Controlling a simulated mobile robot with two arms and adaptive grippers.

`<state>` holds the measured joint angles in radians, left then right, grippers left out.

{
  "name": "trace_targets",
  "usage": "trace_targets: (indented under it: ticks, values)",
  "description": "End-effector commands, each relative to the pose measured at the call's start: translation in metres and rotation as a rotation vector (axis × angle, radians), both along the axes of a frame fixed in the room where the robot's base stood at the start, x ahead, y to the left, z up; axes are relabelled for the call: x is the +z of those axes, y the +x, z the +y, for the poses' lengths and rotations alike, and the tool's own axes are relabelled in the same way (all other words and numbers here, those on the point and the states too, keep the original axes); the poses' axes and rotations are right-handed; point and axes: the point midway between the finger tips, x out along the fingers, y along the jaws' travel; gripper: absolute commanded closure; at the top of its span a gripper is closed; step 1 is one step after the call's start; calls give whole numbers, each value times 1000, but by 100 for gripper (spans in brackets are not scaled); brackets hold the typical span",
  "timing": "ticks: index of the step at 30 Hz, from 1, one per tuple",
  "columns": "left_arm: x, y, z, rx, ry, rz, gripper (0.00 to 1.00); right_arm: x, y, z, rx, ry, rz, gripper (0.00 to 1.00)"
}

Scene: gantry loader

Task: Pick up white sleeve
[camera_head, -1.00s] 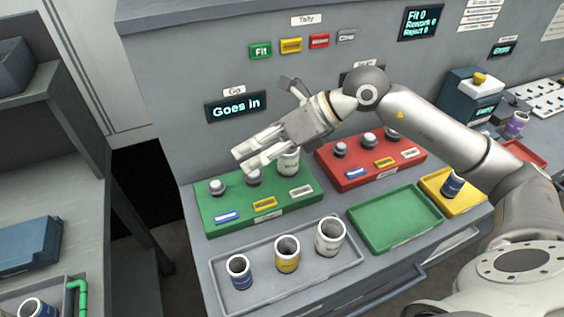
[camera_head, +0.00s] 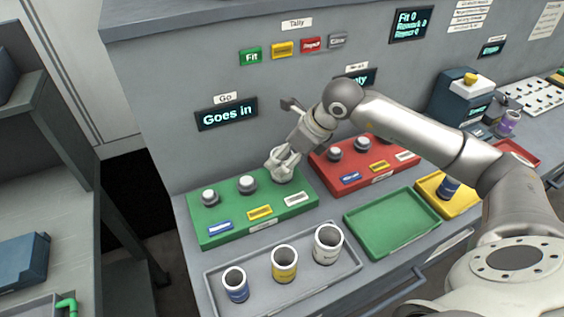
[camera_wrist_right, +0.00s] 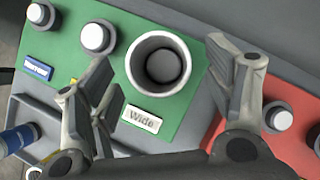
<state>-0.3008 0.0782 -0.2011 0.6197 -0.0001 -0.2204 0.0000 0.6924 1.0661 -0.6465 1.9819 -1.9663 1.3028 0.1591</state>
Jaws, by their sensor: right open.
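A white sleeve (camera_wrist_right: 136,62) stands around a post at the "Wide" place of the green board (camera_head: 220,236). I see down into it in the right wrist view, with the post's round top inside. My right gripper (camera_head: 281,164) is open, its fingers pointing down over the sleeve. In the wrist view the fingers of this gripper (camera_wrist_right: 165,68) are on either side of the sleeve, apart from it. Another white sleeve (camera_head: 327,246) stands in the grey tray. My left gripper is not in view.
The grey tray (camera_head: 305,293) also holds a blue sleeve (camera_head: 236,288) and a yellow sleeve (camera_head: 285,266). Two bare posts stand on the green board. A red board (camera_head: 335,181) with posts is right of it. The green tray (camera_head: 385,228) is empty.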

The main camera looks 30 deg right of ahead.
Motion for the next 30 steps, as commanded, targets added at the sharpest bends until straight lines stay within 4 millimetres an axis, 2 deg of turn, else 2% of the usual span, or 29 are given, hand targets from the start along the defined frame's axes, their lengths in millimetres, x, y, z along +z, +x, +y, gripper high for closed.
trace_targets:
  ticks: [1,6,14,27,28,30]
  values:
    - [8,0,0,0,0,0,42,-4,3,3,1,1,5,25]
    - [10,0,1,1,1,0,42,-21,11,7,1,1,1,25]
    - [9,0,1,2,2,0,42,-24,12,7,1,0,0,27]
    - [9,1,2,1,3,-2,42,-23,12,7,1,0,0,83]
    - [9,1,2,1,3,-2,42,-23,12,7,1,0,0,87]
    - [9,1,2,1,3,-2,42,-22,13,7,0,1,-4,89]
